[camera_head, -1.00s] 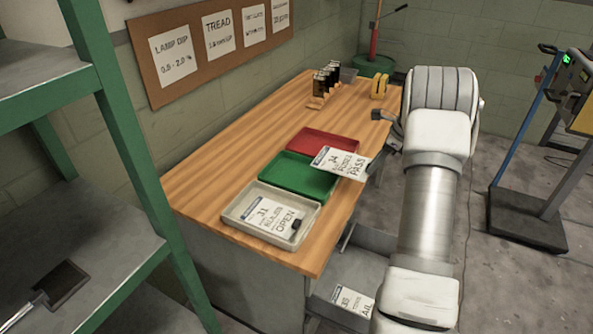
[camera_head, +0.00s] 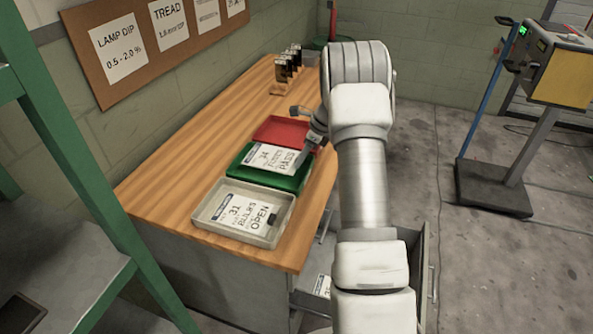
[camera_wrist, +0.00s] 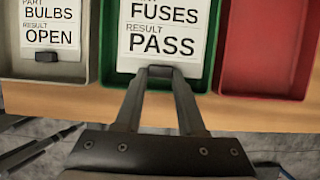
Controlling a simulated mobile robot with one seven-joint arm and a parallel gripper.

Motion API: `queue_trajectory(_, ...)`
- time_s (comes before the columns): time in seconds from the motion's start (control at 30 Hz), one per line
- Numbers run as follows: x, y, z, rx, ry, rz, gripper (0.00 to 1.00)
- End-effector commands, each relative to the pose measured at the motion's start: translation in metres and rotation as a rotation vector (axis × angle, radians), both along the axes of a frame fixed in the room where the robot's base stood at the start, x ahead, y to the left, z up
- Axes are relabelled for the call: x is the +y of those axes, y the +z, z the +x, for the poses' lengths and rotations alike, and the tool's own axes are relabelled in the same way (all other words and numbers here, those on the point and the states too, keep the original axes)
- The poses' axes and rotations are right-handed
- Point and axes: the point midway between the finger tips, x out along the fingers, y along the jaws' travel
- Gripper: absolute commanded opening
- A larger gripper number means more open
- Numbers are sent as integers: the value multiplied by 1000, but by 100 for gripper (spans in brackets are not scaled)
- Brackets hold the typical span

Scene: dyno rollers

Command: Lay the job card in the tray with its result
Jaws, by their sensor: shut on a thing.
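The job card (camera_head: 272,157), white and reading 34, FUSES, PASS, is over the green tray (camera_head: 299,183). In the wrist view the card (camera_wrist: 163,30) lies within the outline of the green tray (camera_wrist: 208,80), its lower edge at my fingertips. I cannot tell whether it touches the tray floor. My gripper (camera_wrist: 160,72) is shut on the card's near edge; it also shows in the head view (camera_head: 306,150). The red tray (camera_head: 286,129) is empty where visible. The grey tray (camera_head: 278,234) holds a card (camera_head: 240,215) reading 31, BULBS, OPEN, with a dark clip on it.
The wooden bench (camera_head: 165,190) has free room left of the trays. An open drawer (camera_head: 312,300) below holds another card. A green shelf frame (camera_head: 75,150) stands at left, a yellow machine (camera_head: 560,70) at right.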

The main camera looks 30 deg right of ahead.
Motion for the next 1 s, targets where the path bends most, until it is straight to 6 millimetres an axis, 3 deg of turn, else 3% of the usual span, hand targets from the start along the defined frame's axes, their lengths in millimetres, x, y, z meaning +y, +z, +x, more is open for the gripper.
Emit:
queue_trajectory(0.27,13,-17,5,1,-2,0,0)
queue_trajectory(0.5,13,-49,5,1,-1,1,0)
queue_trajectory(0.87,13,-52,5,0,0,0,0)
queue_trajectory(0.9,13,-52,5,-1,0,-1,44)
queue_trajectory(1.0,13,-51,5,-1,0,-1,62)
